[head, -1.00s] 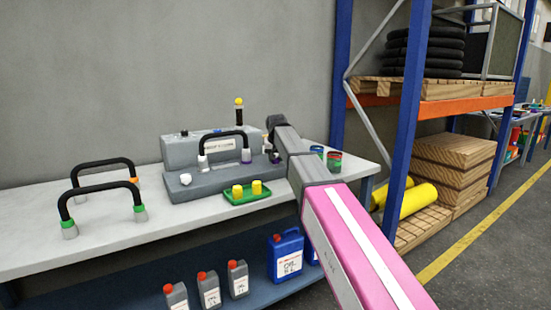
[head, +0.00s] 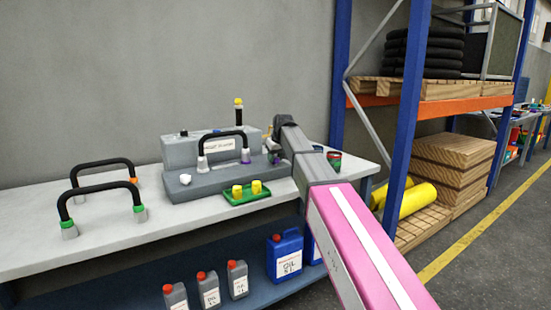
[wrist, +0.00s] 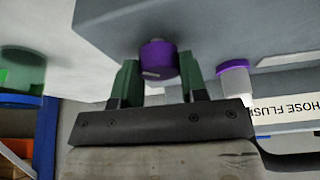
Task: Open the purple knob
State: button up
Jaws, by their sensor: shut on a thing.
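The purple knob (wrist: 158,59) sticks out from the grey block, between the two green fingers of my gripper (wrist: 160,72) in the wrist view. My gripper is shut on the knob, one finger on each side. In the head view the gripper area beside the grey machine (head: 215,181) is small and partly hidden by my arm. That purple-topped collar also shows in the wrist view (wrist: 234,67), apart from the fingers.
A green tray (head: 246,198) with two yellow pieces sits in front of the machine. Two black handles with green and orange ends stand at the left of the table (head: 110,228). Cups (head: 334,161) stand right of my arm. A blue-posted rack rises at the right.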

jog(key=o, duration=0.9)
jog(key=v, duration=1.1)
jog(key=shift+f, duration=0.1)
